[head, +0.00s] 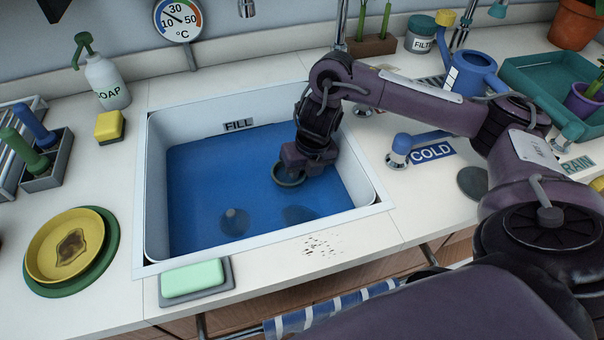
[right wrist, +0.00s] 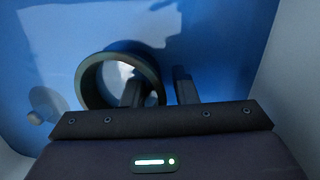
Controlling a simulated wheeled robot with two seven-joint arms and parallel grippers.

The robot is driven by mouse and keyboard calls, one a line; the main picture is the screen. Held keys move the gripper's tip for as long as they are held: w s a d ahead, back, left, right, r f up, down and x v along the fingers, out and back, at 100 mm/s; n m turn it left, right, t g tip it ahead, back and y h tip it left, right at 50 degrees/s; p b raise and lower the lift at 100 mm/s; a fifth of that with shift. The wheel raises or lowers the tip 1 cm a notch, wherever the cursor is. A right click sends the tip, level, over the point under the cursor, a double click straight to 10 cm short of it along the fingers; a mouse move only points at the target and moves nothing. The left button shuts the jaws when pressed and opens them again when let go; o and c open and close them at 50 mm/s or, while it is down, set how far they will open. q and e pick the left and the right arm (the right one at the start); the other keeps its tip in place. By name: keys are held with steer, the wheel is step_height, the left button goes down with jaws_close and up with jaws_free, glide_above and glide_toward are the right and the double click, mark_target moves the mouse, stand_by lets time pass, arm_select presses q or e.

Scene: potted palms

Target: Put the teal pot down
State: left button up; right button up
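The teal pot (head: 289,178) is in the blue water of the sink, near its right side; its rim looks dark green and round. My right gripper (head: 306,168) reaches down over it and hides part of it in the head view. In the right wrist view the pot (right wrist: 84,78) shows as an open ring, with one finger inside the rim and the other outside. The two fingertips (right wrist: 158,90) stand apart astride the pot's wall, with a narrow gap beside the outer finger. My left gripper is out of view.
The white sink rim (head: 270,252) surrounds the water, where a pale round drain-like piece (head: 234,222) shows. The cold tap (head: 402,146) and blue watering can (head: 470,72) stand right of the sink. A green soap bar (head: 194,278) lies at the front edge.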

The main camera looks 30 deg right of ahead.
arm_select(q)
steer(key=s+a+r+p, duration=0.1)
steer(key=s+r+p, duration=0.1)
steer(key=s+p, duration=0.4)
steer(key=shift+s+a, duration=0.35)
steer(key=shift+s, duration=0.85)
arm_select(e)
step_height(320, 180, up, 12)
steer(key=s+d, duration=0.1)
steer(key=shift+s+d, duration=0.25)
steer(key=shift+s, duration=0.05)
